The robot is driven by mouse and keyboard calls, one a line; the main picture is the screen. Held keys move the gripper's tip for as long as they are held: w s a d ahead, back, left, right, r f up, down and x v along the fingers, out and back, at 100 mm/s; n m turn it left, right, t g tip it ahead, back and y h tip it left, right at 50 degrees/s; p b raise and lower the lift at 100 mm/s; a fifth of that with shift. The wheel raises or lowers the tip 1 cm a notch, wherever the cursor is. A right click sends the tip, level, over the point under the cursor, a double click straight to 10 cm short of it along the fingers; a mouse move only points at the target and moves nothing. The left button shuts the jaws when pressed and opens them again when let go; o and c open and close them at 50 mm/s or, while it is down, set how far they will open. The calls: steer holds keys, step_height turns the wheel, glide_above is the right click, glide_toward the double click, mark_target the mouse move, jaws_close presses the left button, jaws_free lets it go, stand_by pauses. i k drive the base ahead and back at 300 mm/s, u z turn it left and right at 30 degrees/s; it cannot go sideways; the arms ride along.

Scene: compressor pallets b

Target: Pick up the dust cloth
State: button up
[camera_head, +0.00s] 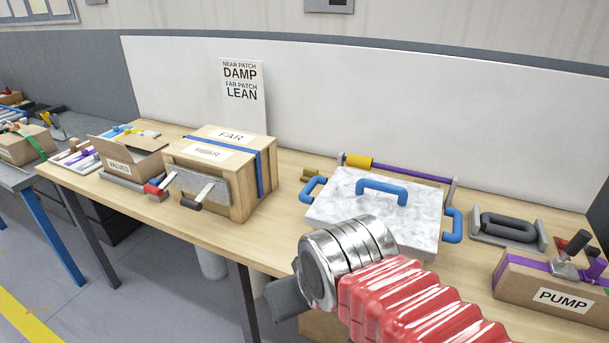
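I cannot make out a dust cloth with certainty. A grey textured panel (217,191) on the front of a wooden box (260,172) looks somewhat like fabric, but I cannot tell what it is. My arm, with red bellows and a silver ribbed collar, reaches in from the bottom right. A dark grey part (286,298) shows past the collar and may be my gripper. It is in front of the table's near edge, below and right of the wooden box. Its fingertips are not clear, so its opening and contents cannot be told.
A white marbled slab (345,199) with blue handles stands behind my arm. A PUMP box (515,282) is at the right, a dark-handled block (509,229) behind it. An open VALVES carton (138,160) is at the left.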

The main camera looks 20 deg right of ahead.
mark_target(308, 173)
steer(key=i, duration=0.95)
steer(key=z, duration=0.05)
